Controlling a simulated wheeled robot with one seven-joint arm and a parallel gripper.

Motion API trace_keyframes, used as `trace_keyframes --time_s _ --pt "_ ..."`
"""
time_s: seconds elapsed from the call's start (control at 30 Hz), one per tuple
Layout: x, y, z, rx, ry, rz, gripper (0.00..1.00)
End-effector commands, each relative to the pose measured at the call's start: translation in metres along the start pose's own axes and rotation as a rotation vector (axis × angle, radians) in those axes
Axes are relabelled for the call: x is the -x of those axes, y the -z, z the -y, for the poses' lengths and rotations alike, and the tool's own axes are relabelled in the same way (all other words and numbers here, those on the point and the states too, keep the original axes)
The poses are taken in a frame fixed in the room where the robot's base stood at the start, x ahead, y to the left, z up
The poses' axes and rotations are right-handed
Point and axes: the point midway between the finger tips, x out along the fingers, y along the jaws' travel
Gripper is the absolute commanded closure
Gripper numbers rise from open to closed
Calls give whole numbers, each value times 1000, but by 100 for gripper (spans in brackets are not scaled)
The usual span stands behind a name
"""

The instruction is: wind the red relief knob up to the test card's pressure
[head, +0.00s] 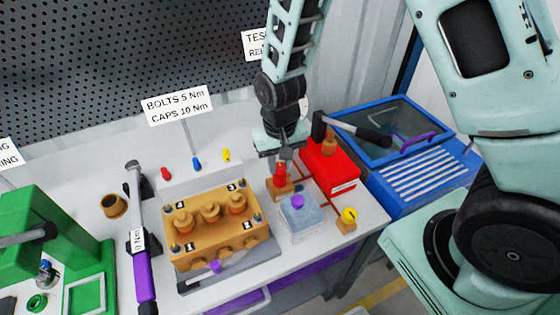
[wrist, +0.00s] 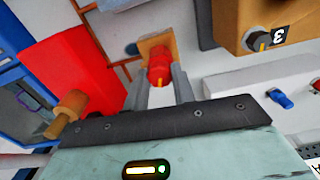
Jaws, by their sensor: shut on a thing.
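The brass block (wrist: 154,44) shows past the knob. The test card (head: 257,45) on the back wall is mostly hidden behind my arm, and its pressure figure cannot be read.
A brass pump (head: 222,240) with several numbered bolts stands left of the knob. A red box (head: 330,172) stands to the right. A torque wrench (head: 140,240) lies left of the pump.

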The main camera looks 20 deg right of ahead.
Motion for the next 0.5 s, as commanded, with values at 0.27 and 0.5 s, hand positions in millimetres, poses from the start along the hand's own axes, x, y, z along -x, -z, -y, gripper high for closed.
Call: trace_keyframes --time_s 0.27,0.5 --pt "0 1 0 -107 0 -2 97" --pt "0 1 0 -137 0 -2 97"
